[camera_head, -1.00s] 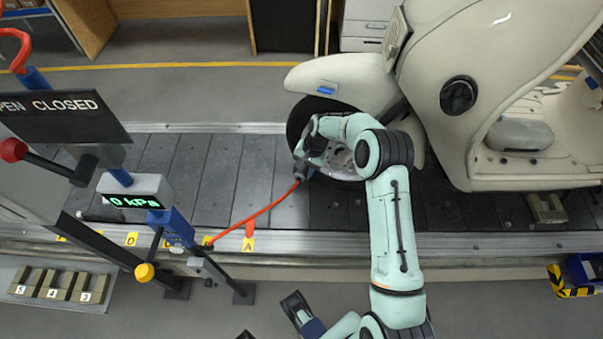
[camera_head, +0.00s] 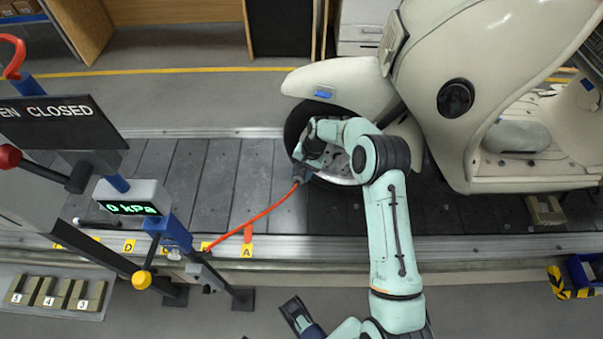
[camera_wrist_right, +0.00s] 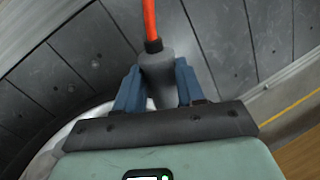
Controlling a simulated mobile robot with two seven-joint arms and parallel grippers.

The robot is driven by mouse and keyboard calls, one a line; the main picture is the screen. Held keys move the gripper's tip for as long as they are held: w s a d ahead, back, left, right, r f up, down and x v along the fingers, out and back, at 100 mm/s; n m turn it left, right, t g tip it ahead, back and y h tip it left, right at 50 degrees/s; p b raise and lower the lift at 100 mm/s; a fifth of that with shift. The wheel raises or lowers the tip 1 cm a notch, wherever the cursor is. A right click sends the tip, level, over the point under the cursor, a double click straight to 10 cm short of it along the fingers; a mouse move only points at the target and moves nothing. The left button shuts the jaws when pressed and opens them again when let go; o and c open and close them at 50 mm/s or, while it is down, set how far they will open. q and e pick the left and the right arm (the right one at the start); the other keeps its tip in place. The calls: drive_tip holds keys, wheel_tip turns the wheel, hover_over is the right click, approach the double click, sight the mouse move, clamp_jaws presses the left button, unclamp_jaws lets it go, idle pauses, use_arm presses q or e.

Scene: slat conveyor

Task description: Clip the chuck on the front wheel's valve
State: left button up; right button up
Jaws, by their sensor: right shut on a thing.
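The front wheel (camera_head: 294,122) of the cream scooter (camera_head: 430,60) shows below its front fender, partly covered by my right arm. My right gripper (camera_head: 303,165) is at the wheel's lower left side. It is shut on the grey chuck (camera_head: 301,174), which has a red hose (camera_head: 262,215) running from it. In the right wrist view the chuck (camera_wrist_right: 157,68) sits between the two blue fingers of my gripper (camera_wrist_right: 157,88). I cannot see the valve.
The air stand with a display (camera_head: 131,208) reading 0 kPa and an OPEN/CLOSED sign (camera_head: 60,118) stands at the left. The hose crosses the slat conveyor (camera_head: 215,185), past yellow letter tags (camera_head: 246,251). Numbered blocks (camera_head: 54,292) lie at the lower left.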

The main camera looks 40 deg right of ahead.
use_arm(q)
drive_tip(key=shift+f, duration=0.2)
use_arm(e)
drive_tip(key=shift+w+d, duration=0.2)
drive_tip(key=shift+d, duration=0.15)
drive_tip(key=o, duration=1.2)
drive_tip(key=shift+o, duration=0.2)
